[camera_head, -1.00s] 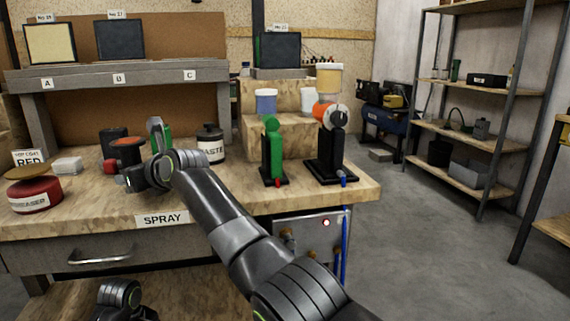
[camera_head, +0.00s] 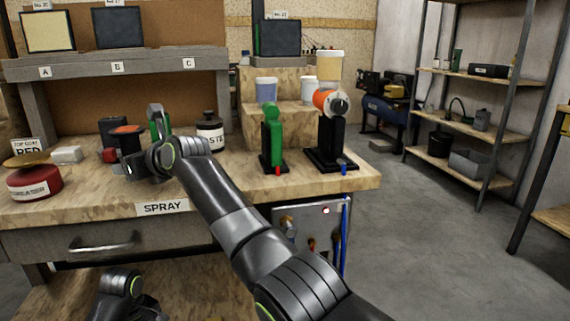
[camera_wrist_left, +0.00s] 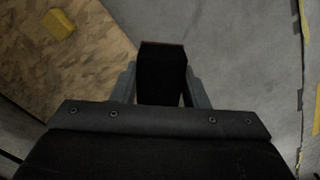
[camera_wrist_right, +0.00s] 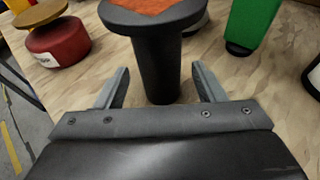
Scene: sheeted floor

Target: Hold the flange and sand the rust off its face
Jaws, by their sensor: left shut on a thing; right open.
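A black post with a wide disc top and a rusty orange face, which looks like the flange (camera_wrist_right: 160,60), stands upright on the bench in the right wrist view. It also shows in the head view (camera_head: 126,137). My right gripper (camera_wrist_right: 160,88) is open, with one finger on each side of the post; contact cannot be told. In the head view the right gripper (camera_head: 143,146) is low over the bench. My left gripper (camera_wrist_left: 162,92) is shut on a black block (camera_wrist_left: 163,75) with a thin brown edge. The left gripper's fingers are out of the head view.
A red tin (camera_head: 34,182) stands left on the bench (camera_head: 230,197). A paste jar (camera_head: 209,134), green holder (camera_head: 272,138) and black stand (camera_head: 331,140) stand to the right. The left wrist view shows a wooden board with a yellow block (camera_wrist_left: 58,24) above grey floor.

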